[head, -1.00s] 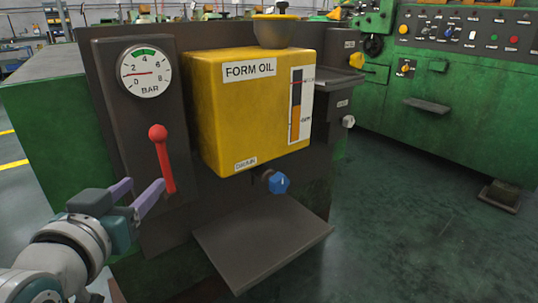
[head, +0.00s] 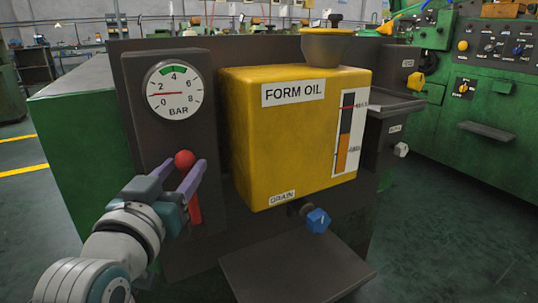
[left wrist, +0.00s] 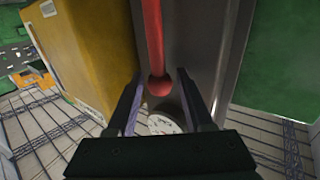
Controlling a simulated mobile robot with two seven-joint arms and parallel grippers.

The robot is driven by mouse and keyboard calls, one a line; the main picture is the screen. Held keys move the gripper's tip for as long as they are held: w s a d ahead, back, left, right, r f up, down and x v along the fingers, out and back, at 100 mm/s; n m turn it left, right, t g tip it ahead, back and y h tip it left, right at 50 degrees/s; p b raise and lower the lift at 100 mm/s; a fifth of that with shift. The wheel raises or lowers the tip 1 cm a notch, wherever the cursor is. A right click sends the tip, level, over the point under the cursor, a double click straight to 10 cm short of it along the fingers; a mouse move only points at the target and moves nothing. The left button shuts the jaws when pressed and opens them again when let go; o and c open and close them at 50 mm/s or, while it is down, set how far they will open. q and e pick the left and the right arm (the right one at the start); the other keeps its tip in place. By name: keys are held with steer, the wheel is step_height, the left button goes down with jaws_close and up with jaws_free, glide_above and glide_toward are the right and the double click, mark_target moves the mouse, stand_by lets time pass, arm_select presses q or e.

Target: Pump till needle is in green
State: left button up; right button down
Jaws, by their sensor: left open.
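The round BAR gauge (head: 174,91) is on the dark panel. Its red needle points left, just below the 2 mark, outside the green band (head: 174,70) at the top of the dial. Below it is the red pump lever (head: 195,211) with a round red knob (head: 184,160) at its upper end. My left gripper (head: 184,166) is open, with its purple fingers on either side of the knob. In the left wrist view the knob (left wrist: 158,85) lies between the open fingers, with a gap on each side, and the gauge (left wrist: 165,125) shows partly behind the gripper. My right gripper is not in view.
The yellow FORM OIL tank (head: 290,130) stands right of the lever, with a blue drain knob (head: 318,220) under it. A dark tray (head: 297,268) juts out below. Green machines (head: 455,110) stand at the right, with open floor before them.

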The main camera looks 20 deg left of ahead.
arm_select(q)
steer(key=shift+s+d+f, duration=0.15)
steer(key=shift+s, duration=0.15)
steer(key=shift+c, duration=0.4)
jaws_close()
stand_by(0.7)
